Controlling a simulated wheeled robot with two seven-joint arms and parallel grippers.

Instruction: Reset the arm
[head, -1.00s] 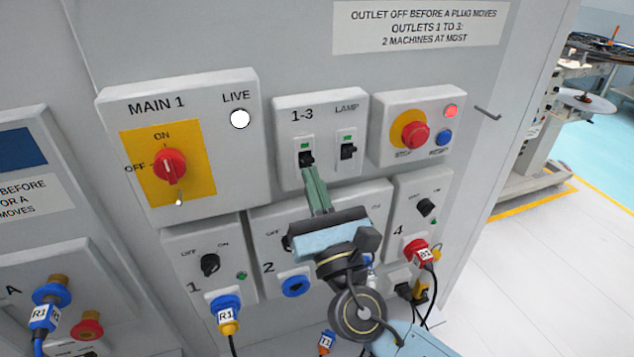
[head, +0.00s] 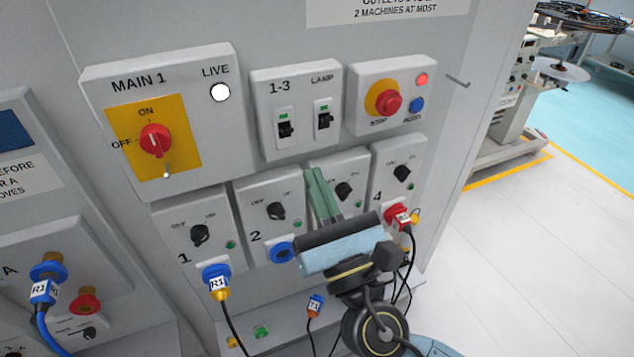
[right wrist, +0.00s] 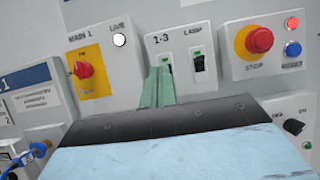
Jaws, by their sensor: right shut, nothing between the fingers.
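My right gripper (head: 317,173) has its two green fingers closed together and empty, in front of the lower outlet panels, below the 1-3 and LAMP box (head: 262,100). The fingers also show in the right wrist view (right wrist: 157,72), overlapping the 1-3 switch there. The 1-3 breaker switch (head: 285,129) and the LAMP switch (head: 323,121) each show green above a black toggle. Right of them is a box with a red STOP button (head: 388,103), a blue RESET button (head: 417,105) and a lit red lamp (head: 422,79). My left gripper is not in view.
The MAIN 1 red knob (head: 155,141) is at left, with a white LIVE lamp (head: 220,92). A red plug (head: 398,215) is at outlet 4. Open floor lies right.

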